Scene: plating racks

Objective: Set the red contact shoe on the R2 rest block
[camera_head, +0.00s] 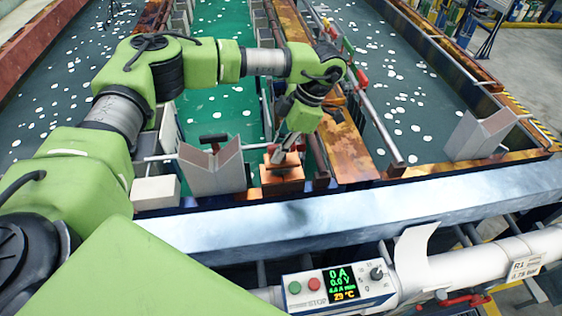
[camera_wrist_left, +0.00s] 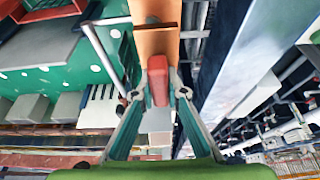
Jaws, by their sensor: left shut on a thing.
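My left gripper (camera_head: 285,152) reaches down over a copper-coloured block (camera_head: 282,178) at the near end of the green tank. In the left wrist view my left gripper (camera_wrist_left: 158,95) is shut on the red contact shoe (camera_wrist_left: 157,78), one finger on each side. The shoe shows in front of a copper-coloured surface (camera_wrist_left: 155,40); I cannot tell whether they touch. In the head view the shoe is mostly hidden by the fingers. No R2 label is readable, so I cannot tell which block is the R2 rest block. My right gripper is not in view.
A grey V-shaped holder (camera_head: 212,170) and a white block (camera_head: 156,191) stand left of the copper-coloured block. Another V-shaped holder (camera_head: 480,135) is at the right. A metal beam (camera_head: 350,212) runs in front, with a control box (camera_head: 338,288) below it.

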